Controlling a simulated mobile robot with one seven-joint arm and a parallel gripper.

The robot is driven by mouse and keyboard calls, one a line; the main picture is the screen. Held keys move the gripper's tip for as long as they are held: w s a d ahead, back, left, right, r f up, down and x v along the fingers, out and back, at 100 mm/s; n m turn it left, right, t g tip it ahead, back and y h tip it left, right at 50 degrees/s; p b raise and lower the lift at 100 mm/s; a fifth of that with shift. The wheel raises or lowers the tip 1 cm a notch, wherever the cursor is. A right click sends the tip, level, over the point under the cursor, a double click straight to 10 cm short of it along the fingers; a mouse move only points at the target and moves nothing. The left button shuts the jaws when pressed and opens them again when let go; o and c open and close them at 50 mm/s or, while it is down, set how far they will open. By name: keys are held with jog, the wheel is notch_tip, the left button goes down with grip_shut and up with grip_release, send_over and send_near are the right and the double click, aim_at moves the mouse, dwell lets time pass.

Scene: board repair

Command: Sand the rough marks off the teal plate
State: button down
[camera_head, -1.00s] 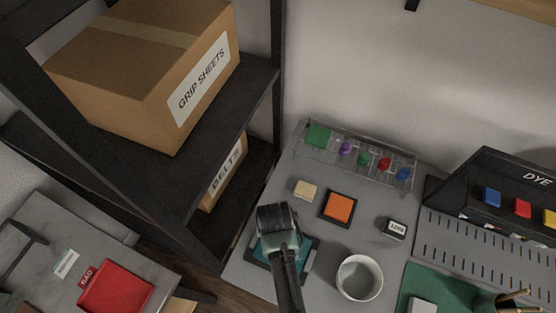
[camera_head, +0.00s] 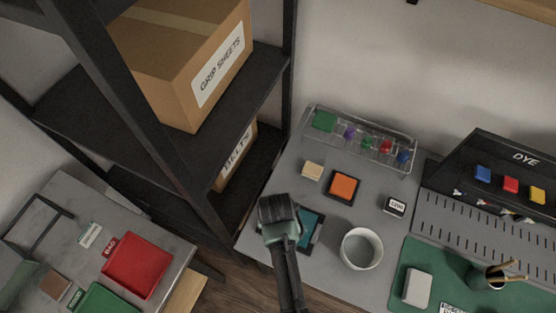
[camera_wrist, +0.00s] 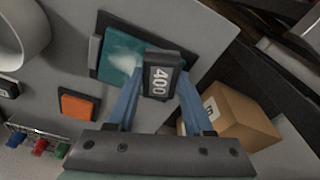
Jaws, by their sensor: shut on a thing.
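The teal plate (camera_head: 313,226) sits in a dark holder on the grey bench, partly hidden by my arm in the head view. In the wrist view the teal plate (camera_wrist: 112,66) shows a pale, whitish patch near its middle. My gripper (camera_head: 277,212) is just left of the plate in the head view. In the wrist view my gripper (camera_wrist: 158,98) is shut on a dark block marked 400 (camera_wrist: 160,76). The block overlaps the plate's edge in that view. I cannot tell if they touch.
An orange pad (camera_head: 343,186), a beige block (camera_head: 312,170), a small labelled block (camera_head: 394,205) and a white cup (camera_head: 361,247) stand near the plate. A clear rack (camera_head: 375,155) is behind. A dark shelf (camera_head: 190,165) rises at left, and a red tray (camera_head: 137,264) lies lower left.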

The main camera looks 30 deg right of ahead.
jog(key=shift+r+p, duration=1.9)
jog(key=shift+r, duration=0.5)
